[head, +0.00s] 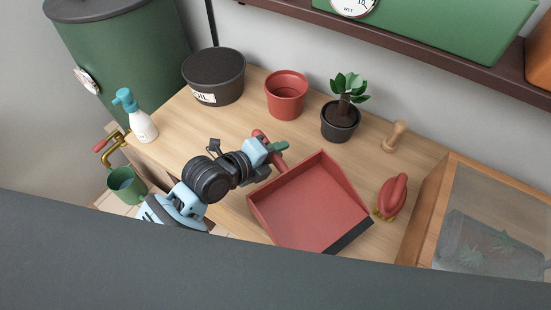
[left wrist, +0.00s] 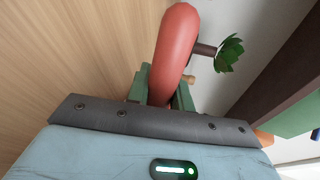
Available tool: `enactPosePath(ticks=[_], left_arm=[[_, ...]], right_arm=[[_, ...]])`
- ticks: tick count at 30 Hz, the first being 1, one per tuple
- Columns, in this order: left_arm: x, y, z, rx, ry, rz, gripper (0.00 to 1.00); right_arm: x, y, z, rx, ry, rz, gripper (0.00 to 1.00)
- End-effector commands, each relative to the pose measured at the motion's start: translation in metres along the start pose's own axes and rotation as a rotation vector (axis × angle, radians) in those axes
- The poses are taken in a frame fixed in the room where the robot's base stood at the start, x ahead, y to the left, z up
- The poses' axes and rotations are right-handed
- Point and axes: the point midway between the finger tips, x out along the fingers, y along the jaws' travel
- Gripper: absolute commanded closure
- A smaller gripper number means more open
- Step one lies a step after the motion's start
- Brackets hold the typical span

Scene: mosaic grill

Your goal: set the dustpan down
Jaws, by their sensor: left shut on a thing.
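The red dustpan (head: 308,203) is over the middle of the wooden bench in the head view, its dark lip towards the lower right. My left gripper (head: 277,150) is shut on its red handle at the pan's upper left. In the left wrist view the rounded handle (left wrist: 175,45) stands up between the green fingers (left wrist: 160,88). I cannot tell whether the pan touches the bench top. My right gripper is in neither view.
Along the back of the bench (head: 232,124) stand a dark soil tub (head: 214,77), a terracotta pot (head: 286,94), a potted plant (head: 341,122) and a wooden dibber (head: 395,137). Red-handled pruners (head: 391,197) lie right of the pan, before a wood-framed glazed box (head: 430,205). A spray bottle (head: 136,117) stands left.

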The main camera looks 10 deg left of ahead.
Motion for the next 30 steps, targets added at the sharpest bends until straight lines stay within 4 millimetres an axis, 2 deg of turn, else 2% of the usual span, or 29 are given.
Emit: enactPosePath(ticks=[4, 12, 23, 24, 28, 30], left_arm=[[0.001, 0.003, -0.001, -0.003, 0.0, 0.0, 1.0], [0.014, 0.031, -0.005, -0.004, -0.001, 0.001, 1.0], [0.015, 0.033, -0.005, 0.0, -0.001, 0.0, 1.0], [0.015, 0.034, -0.005, 0.0, -0.001, 0.001, 0.75], [0.015, 0.033, -0.005, 0.0, -0.001, 0.0, 0.58], [0.015, 0.033, -0.005, 0.0, -0.001, 0.0, 0.56]], right_arm=[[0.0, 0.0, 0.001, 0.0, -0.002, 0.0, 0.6], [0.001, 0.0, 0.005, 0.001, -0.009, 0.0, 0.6], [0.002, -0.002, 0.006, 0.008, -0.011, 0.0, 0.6], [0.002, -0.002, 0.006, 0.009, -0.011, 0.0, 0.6], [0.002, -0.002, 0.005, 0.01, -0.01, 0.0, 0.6], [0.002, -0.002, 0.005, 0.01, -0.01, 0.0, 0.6]])
